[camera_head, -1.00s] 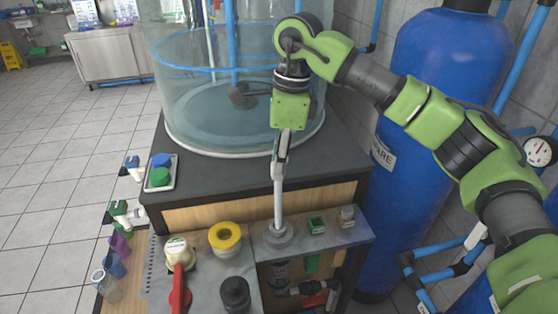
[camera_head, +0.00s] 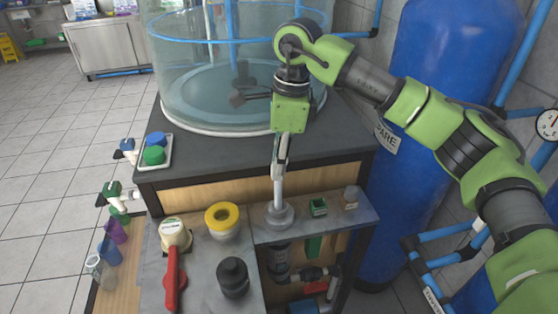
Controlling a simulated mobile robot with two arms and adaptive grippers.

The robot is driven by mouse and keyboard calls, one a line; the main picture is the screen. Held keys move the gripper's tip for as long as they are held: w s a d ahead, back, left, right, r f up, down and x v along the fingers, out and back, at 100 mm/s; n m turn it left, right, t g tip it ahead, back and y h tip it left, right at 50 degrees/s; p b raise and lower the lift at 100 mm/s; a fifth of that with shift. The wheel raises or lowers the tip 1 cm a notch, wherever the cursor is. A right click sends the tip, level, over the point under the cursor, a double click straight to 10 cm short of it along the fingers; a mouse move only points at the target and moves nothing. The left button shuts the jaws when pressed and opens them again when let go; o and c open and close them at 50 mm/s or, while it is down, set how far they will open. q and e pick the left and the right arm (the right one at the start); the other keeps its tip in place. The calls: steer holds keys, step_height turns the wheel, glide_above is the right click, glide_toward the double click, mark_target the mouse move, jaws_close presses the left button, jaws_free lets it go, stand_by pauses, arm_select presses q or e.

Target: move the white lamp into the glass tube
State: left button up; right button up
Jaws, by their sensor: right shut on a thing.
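My right gripper (camera_head: 281,158) points straight down over the grey shelf and is shut on the white lamp (camera_head: 278,190), a thin white upright rod. The rod's lower end meets a round grey fitting (camera_head: 280,215) on the shelf, and its tip is hidden there. A dark cylinder (camera_head: 279,262) hangs below the shelf under the fitting. I cannot clearly make out the glass tube; any part inside the fitting is hidden. My left gripper is not in view.
A yellow-ringed jar (camera_head: 223,219), a black cap (camera_head: 233,278) and a red-handled valve (camera_head: 174,270) are left. A clear tank (camera_head: 235,75) stands behind; a blue tank (camera_head: 440,100) is right.

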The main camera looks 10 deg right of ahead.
mark_target(279, 194)
steer(key=shift+f+b, duration=2.55)
steer(key=shift+f, duration=0.9)
steer(key=shift+f, duration=0.2)
steer(key=shift+f+b, duration=0.95)
steer(key=shift+f, duration=0.2)
steer(key=o, duration=0.9)
steer(key=shift+o, duration=0.4)
steer(key=o, duration=0.3)
steer(key=shift+o, duration=0.2)
